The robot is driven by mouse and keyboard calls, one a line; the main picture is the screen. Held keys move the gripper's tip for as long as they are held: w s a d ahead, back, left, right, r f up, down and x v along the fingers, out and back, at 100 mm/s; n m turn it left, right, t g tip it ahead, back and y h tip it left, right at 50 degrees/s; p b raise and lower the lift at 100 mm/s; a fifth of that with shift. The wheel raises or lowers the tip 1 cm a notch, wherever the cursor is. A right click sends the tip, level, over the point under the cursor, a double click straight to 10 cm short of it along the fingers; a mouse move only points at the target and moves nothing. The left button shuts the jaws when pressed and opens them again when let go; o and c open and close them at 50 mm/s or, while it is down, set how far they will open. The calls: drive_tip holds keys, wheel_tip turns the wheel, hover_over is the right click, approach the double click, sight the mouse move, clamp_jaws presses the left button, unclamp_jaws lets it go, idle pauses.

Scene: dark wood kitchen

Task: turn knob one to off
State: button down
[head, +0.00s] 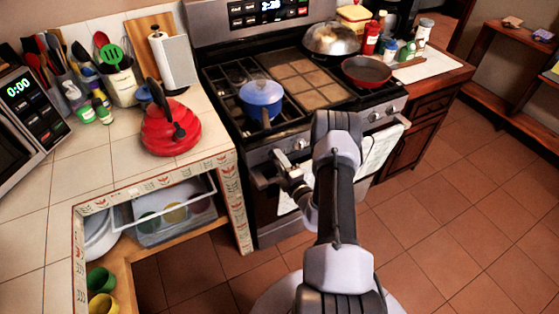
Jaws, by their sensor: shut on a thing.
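The stove (285,85) stands in the middle of the head view, with its knobs along the front panel. My gripper (280,159) is at the left part of this panel, shut on a knob that its fingers mostly hide. Another knob (301,144) shows just to the right of the gripper. Two more knobs (375,116) show at the right end of the panel. I cannot read any markings or the angle of the held knob. My arm hides the middle of the panel.
The oven handle (262,183) with hanging towels runs just below my gripper. A blue pot (262,99) sits on the left burners and a red pan (366,71) at the right. A red kettle (170,128) stands on the left counter. The floor at right is clear.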

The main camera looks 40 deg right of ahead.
idle(0.3)
drive_tip(key=c, duration=1)
unclamp_jaws()
drive_tip(key=shift+o, duration=0.2)
drive_tip(key=p+v, duration=0.3)
drive_tip(key=v, duration=1.4)
drive_tip(key=shift+s, duration=0.25)
